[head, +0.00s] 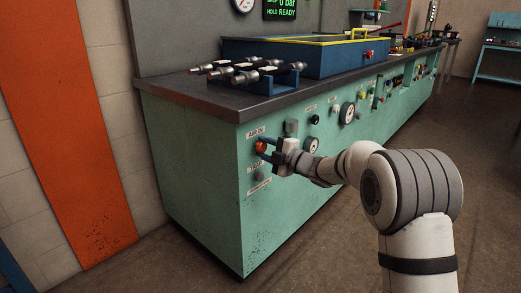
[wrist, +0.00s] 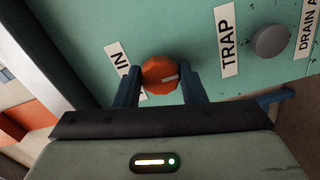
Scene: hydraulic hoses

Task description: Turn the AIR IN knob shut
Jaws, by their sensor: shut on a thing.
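In the head view the knob (head: 261,147) shows below the AIR IN label (head: 255,134). My gripper (wrist: 160,84) has its two blue fingers on either side of the knob and is shut on it. The finger on the left covers part of the label. The gripper also shows in the head view (head: 265,150).
A TRAP label (wrist: 227,41) and a grey round knob (wrist: 270,41) are on the panel to the right in the wrist view. Hose fittings (head: 245,73) lie on the bench top. Floor in front is clear.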

